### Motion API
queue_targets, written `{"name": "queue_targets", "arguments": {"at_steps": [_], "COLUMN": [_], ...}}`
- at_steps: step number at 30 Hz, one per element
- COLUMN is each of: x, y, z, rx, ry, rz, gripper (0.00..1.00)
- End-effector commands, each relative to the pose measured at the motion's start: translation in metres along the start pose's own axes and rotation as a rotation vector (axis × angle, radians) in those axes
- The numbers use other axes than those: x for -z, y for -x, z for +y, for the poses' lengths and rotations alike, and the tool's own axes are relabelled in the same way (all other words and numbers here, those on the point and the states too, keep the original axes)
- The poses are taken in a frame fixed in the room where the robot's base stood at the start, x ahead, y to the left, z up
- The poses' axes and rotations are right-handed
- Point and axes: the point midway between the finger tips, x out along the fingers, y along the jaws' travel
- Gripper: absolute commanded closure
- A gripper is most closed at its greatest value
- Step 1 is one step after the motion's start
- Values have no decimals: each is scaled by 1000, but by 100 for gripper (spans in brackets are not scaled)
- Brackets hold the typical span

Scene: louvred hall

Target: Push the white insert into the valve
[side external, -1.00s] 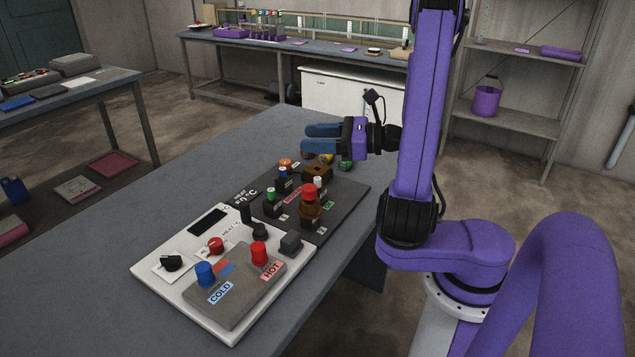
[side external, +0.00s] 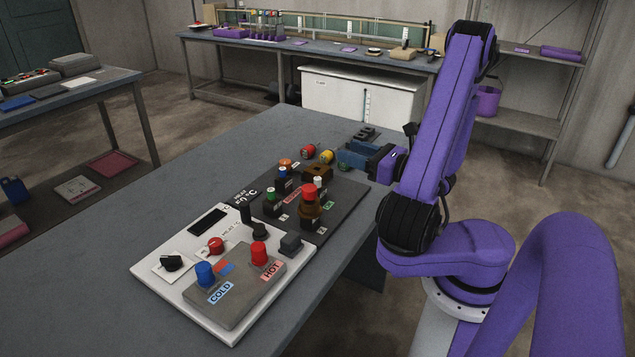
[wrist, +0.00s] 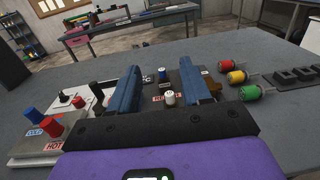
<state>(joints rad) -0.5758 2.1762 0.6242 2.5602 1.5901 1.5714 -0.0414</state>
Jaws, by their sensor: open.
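A small white-topped cylinder (side external: 318,182), which looks like the white insert, stands upright in a dark socket on the dark board. In the wrist view the white-topped piece (wrist: 168,98) shows between my finger pads, beyond them and untouched. A brown block with a dark opening (side external: 318,171) sits beside it, and a brown body with a red cap (side external: 309,204) stands in front. I cannot tell which of these is the valve. My gripper (side external: 350,156) is open and empty beyond the board's right corner; it also fills the wrist view (wrist: 160,85).
Blue-topped (side external: 282,173) and green-topped (side external: 270,196) pieces stand nearby on the board. Loose red (side external: 307,152), yellow (side external: 326,157) and green (wrist: 250,93) plugs lie near my gripper, with a black slotted rack (wrist: 298,75) beyond. A white panel with knobs (side external: 160,268) lies left. The table's left side is clear.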

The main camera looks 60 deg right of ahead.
Motion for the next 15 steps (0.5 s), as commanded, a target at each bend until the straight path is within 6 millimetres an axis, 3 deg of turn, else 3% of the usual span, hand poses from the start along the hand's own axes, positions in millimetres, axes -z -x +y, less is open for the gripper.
{"name": "queue_targets", "arguments": {"at_steps": [12, 15], "x": [87, 102], "y": [0, 0], "z": [-1, -1], "rx": [4, 4], "ry": [-13, -10], "rz": [0, 0], "gripper": [52, 52]}}
